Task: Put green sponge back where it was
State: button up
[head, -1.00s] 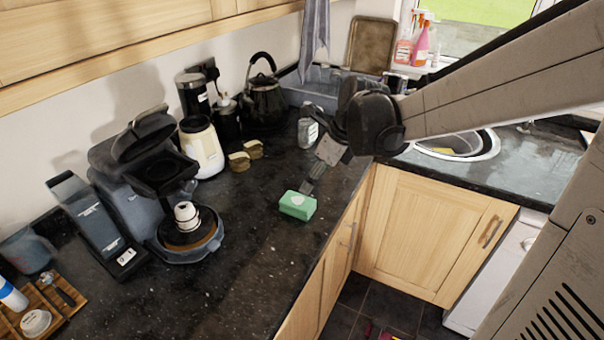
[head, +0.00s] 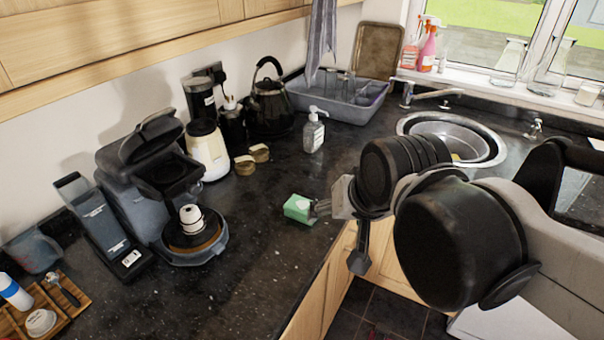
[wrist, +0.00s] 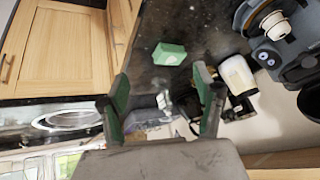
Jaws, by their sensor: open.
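The green sponge (head: 297,208) is a small block with a pale mark, lying on the dark speckled counter (head: 262,262) near its front edge. My gripper (head: 340,235) is open at the right of the sponge, with one finger by the sponge's right side and the other out over the counter edge. In the wrist view the sponge (wrist: 169,53) lies beyond the fingertips of my open gripper (wrist: 160,80), not between them. Whether a finger touches it, I cannot tell.
A coffee machine (head: 150,185) stands left of the sponge. A soap bottle (head: 314,132), a kettle (head: 270,105) and a grey dish tub (head: 340,100) stand behind. The round sink (head: 450,135) is at the back right. The counter front of the coffee machine is bare.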

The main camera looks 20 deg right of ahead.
jog(key=s+n, duration=0.1)
jog(key=n, duration=0.2)
jog(key=shift+s+f+t, duration=0.15)
jog(key=shift+s+t, duration=0.15)
jog(key=shift+s, duration=0.1)
dwell(1.0)
